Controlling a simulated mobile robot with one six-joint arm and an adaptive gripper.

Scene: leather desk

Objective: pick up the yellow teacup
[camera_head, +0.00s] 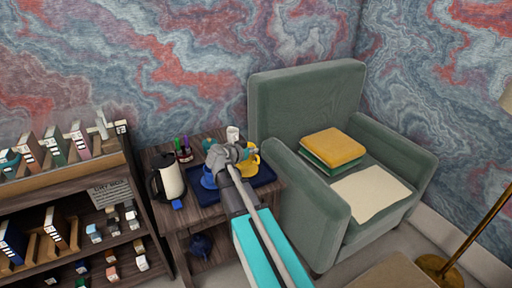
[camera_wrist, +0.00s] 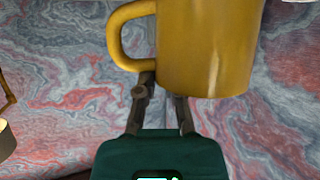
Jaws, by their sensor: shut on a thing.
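The yellow teacup (camera_wrist: 208,50) fills the top of the wrist view, its handle at the left. My gripper (camera_wrist: 166,84) is shut on it, with the fingers meeting the cup near its handle side; the fingertips are partly hidden by the cup. In the head view the yellow teacup (camera_head: 253,165) shows as a small patch beside my gripper (camera_head: 243,154), above or at the dark blue tray (camera_head: 207,194) on the side table. My arm hides part of the tray, and I cannot tell there whether the cup is clear of it.
A blue cup (camera_head: 208,179) is left of my gripper. A kettle (camera_head: 169,178), a pen holder (camera_head: 184,152) and a white cup (camera_head: 233,134) share the table. A green armchair (camera_head: 321,223) stands close at the right, a shelf (camera_head: 72,170) at the left.

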